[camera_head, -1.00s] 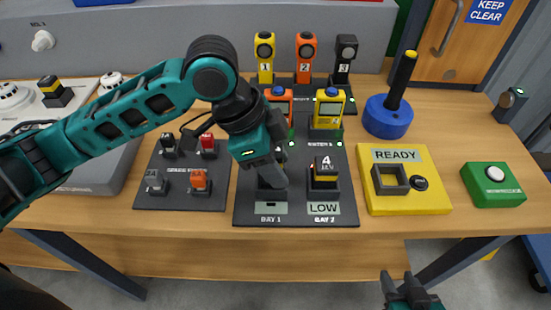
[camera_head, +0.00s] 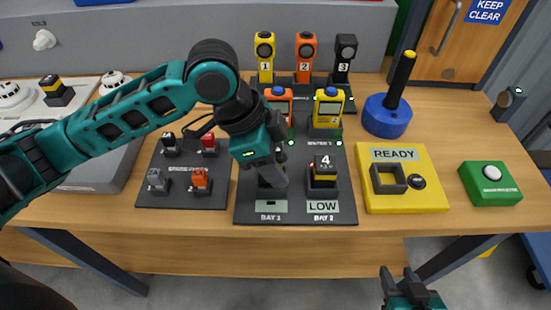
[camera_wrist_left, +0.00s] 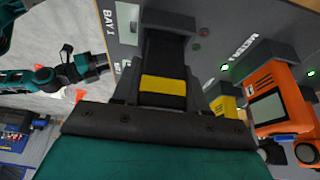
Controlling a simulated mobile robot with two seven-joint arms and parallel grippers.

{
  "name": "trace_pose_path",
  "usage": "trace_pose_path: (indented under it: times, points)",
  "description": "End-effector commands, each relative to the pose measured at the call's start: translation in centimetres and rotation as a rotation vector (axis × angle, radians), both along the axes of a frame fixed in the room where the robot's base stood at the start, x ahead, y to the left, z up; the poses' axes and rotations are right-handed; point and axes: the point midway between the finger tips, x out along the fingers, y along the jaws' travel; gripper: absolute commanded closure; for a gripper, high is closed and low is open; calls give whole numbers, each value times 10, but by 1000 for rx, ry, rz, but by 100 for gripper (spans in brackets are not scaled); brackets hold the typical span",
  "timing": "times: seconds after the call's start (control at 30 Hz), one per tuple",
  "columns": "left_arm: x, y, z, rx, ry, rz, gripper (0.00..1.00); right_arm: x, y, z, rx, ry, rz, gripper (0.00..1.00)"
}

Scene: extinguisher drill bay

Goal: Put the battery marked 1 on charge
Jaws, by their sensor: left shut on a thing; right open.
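My left gripper (camera_head: 272,180) is over bay 1 of the dark charging plate (camera_head: 247,213), pointing down. In the left wrist view it is shut on a black battery with a yellow band (camera_wrist_left: 163,92). The far end of this battery meets a dark bay holder (camera_wrist_left: 168,22); I cannot tell how deep it sits. Its number is hidden. The bay 1 display (camera_head: 270,206) shows a dash. Battery 4 (camera_head: 323,170) stands in bay 2, whose display (camera_head: 322,207) reads LOW. My right gripper (camera_head: 404,281) is open and empty, low in front of the bench.
An orange device (camera_head: 281,97) and a yellow device (camera_head: 328,108) stand just behind the bays. A rack with several small batteries (camera_head: 183,196) lies left. A yellow READY box (camera_head: 400,200), a blue base with a black handle (camera_head: 388,118) and a green button box (camera_head: 490,188) stand right.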

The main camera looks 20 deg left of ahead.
Motion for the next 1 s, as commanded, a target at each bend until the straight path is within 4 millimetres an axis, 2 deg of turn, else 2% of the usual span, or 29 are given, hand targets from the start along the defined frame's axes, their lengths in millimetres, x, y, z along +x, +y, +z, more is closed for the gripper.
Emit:
trace_pose_path:
  times: [0.77,0.8,1.0]
  points:
    - [0,0,-10,1,0,0,100,0,0,-1,0,0,0,57]
    - [0,0,-11,1,1,0,56,0,0,-1,0,0,0,57]
    - [-1,0,-12,2,5,-1,37,0,0,-1,0,0,0,57]
